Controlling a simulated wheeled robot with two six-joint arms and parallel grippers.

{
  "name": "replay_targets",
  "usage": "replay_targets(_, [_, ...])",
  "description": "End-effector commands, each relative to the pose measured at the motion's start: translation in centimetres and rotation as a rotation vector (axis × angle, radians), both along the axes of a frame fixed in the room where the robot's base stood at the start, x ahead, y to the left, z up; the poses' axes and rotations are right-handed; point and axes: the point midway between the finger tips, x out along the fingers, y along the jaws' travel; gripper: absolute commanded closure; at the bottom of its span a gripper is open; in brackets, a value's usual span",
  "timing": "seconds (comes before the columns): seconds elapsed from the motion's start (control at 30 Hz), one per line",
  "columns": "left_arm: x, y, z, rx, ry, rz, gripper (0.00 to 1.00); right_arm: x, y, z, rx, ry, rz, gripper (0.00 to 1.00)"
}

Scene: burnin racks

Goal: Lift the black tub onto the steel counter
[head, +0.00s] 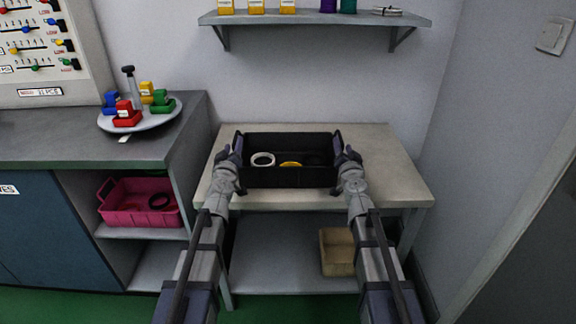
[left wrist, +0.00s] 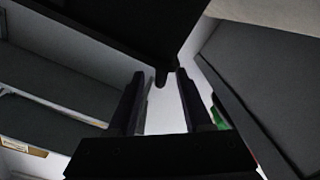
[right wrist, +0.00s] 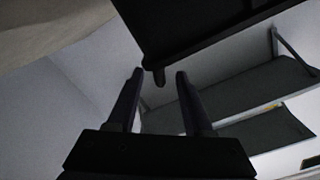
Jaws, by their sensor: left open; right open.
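The black tub (head: 290,177) sits on the pale table (head: 400,185), with a white ring (head: 262,160) and a yellow ring (head: 291,164) inside. A further dark item in it is hard to make out. My left gripper (head: 231,152) is open at the tub's left end, and my right gripper (head: 346,156) is open at its right end. Each wrist view shows the dark tub above and a small lug of it near the gap between the open fingertips. I cannot tell if the fingers touch it. The dark grey steel counter (head: 50,145) is at the left.
A round plate (head: 165,116) with coloured blocks stands on the counter near its right end. A pink tub (head: 145,215) is on the shelf below it. A tan bin (head: 338,258) is under the table. A wall shelf (head: 310,18) hangs above. The counter's front left is clear.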

Motion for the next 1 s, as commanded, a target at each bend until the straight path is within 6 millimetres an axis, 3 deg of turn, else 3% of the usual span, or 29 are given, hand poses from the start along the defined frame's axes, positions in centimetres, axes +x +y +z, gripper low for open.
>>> replay_targets(0.1, [2.3,0.0,0.0,0.001,0.000,0.000,0.50,2.3,0.0,0.0,0.001,0.000,0.000,0.49])
replay_targets(0.3, [4.4,0.1,0.0,0.000,0.000,0.000,0.50,4.4,0.0,0.0,0.002,0.000,0.000,0.49])
replay_targets(0.77, [5.1,0.1,0.0,-0.001,0.000,0.000,0.50,5.1,0.0,0.0,0.001,0.000,0.000,0.49])
replay_targets(1.0, [5.1,0.1,0.0,0.000,0.000,0.000,0.76,5.1,0.0,0.0,0.001,0.001,-0.001,0.75])
